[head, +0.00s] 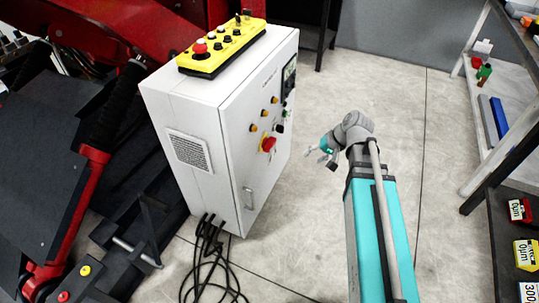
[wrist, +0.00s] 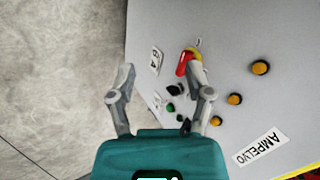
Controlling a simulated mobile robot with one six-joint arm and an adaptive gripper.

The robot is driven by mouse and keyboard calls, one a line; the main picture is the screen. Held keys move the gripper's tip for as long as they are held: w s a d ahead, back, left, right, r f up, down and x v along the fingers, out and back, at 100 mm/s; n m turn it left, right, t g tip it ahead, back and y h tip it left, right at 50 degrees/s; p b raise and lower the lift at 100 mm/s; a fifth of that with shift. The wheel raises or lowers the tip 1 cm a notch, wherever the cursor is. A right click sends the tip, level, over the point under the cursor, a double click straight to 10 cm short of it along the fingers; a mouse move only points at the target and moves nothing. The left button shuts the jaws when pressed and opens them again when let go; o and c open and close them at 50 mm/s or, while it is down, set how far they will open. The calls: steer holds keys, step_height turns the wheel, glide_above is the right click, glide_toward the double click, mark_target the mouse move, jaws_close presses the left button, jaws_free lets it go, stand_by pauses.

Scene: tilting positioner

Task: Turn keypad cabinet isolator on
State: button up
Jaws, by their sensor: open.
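The keypad cabinet (head: 190,105) is a pale grey box standing on the floor in the head view. Its isolator (head: 268,144), a red handle on a yellow plate, is low on the door. In the wrist view the isolator (wrist: 183,66) shows beside my right finger, which partly covers its plate. The handle looks slanted there; I cannot tell its switch position. My gripper (head: 323,155) is open and empty, to the right of the door in the head view. In the wrist view my gripper (wrist: 161,72) has its fingers wide apart, and no contact with the handle is clear.
Several orange buttons (wrist: 260,67) and a green one (wrist: 170,107) sit near the isolator. A dark panel (head: 289,77) and a door handle (head: 248,197) are on the door. A yellow control box (head: 222,47) lies on top. Cables (head: 207,255) trail below. A shelf stands right.

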steer(key=w+a+f+m+t+y+b, duration=0.1)
steer(key=w+a+f+t+y+b, duration=0.15)
steer(key=w+f+y+b, duration=0.6)
steer(key=m+t+y+b, duration=0.2)
steer(key=b, duration=1.8)
glide_toward(270, 145)
steer(key=d+f, duration=0.1)
steer(key=d, duration=0.2)
steer(key=shift+s+d+f, duration=0.1)
steer(key=shift+d+f, duration=0.05)
steer(key=shift+d, duration=0.15)
steer(key=x, duration=1.4)
steer(key=shift+d, duration=0.1)
jaws_close()
